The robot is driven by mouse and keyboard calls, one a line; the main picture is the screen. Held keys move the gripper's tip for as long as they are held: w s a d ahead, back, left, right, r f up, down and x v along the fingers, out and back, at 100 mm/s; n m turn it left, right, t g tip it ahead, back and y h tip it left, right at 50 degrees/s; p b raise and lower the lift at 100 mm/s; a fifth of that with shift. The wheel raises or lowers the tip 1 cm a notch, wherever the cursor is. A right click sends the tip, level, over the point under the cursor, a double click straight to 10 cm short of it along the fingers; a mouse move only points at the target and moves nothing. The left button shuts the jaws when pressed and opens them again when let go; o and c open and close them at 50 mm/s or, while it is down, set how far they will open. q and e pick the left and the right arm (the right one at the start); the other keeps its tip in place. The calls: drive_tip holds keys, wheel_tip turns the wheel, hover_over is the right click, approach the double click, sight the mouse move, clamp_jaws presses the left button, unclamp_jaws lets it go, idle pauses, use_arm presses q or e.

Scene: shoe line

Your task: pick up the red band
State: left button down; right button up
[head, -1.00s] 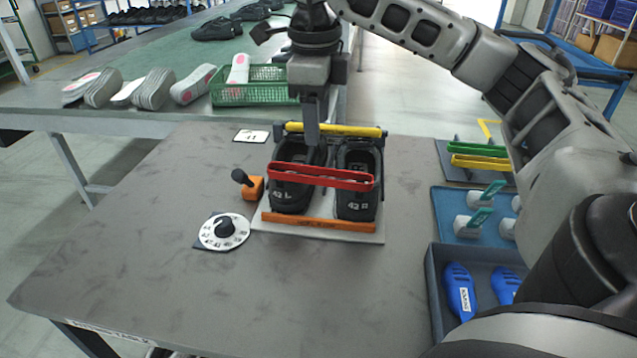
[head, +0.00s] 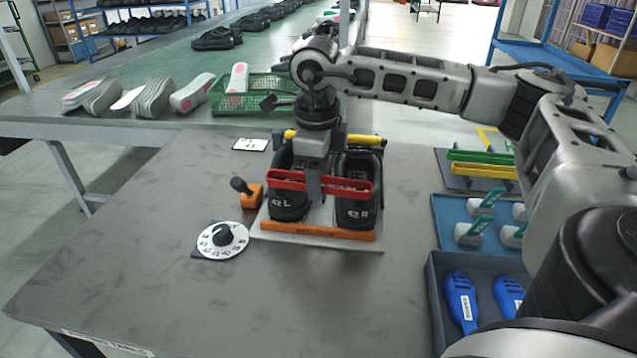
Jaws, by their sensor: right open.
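The red band (head: 288,180) is a flat red loop lying across the two dark shoes, the left one (head: 288,208) marked 42 L and the right one (head: 355,212) marked 42 R. The shoes stand side by side on a light plate with an orange front bar (head: 318,230) and a yellow bar (head: 365,140) behind. My right gripper (head: 314,195) points down between the shoes, with its fingers at the middle of the red band. It is open. I cannot tell whether its fingers touch the band. My left gripper is not in view.
A dial (head: 222,238) and an orange block with a black lever (head: 250,196) are left of the shoes. At right are green (head: 480,157) and yellow bands, a blue tray (head: 450,236) and a bin of blue shoe forms (head: 460,298). The table's front left is clear.

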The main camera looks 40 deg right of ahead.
drive_tip(key=c, duration=1.1)
